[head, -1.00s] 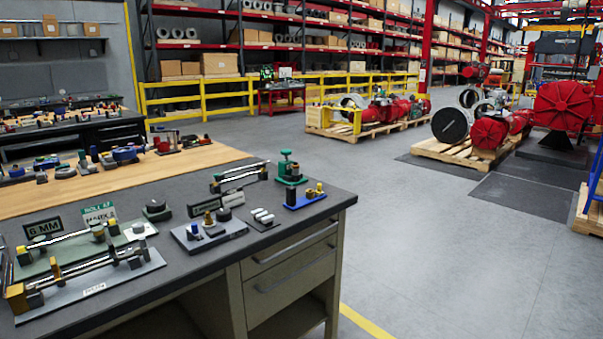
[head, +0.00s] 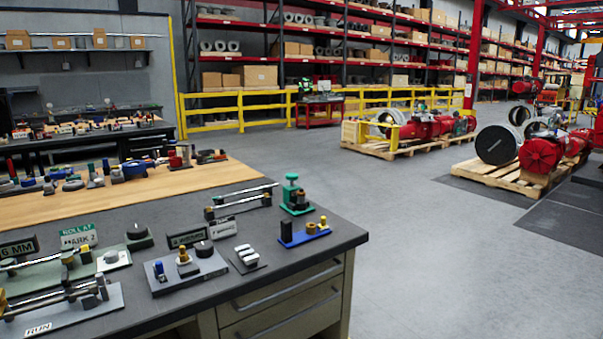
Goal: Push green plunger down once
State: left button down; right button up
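The green plunger (head: 291,181) stands upright on its small green device (head: 297,202), near the back right corner of the workbench (head: 330,239). Its round green cap is at the top. A brownish round part sits beside it on the same base. Nothing is touching the plunger. Neither of my grippers shows in the head view.
A blue block fixture (head: 304,234) lies just in front of the green device. Rods on stands (head: 240,199) are to its left. A grey plate with knobs (head: 186,268) and a dark plate with white pieces (head: 246,257) are nearer. Open floor (head: 430,260) lies right of the bench.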

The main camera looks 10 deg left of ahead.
aim_at(292, 177)
jog(key=i+l, duration=0.95)
jog(key=l, duration=0.15)
jog(key=i+l+u, duration=0.1)
jog(key=i+l, duration=0.8)
jog(key=l, duration=0.25)
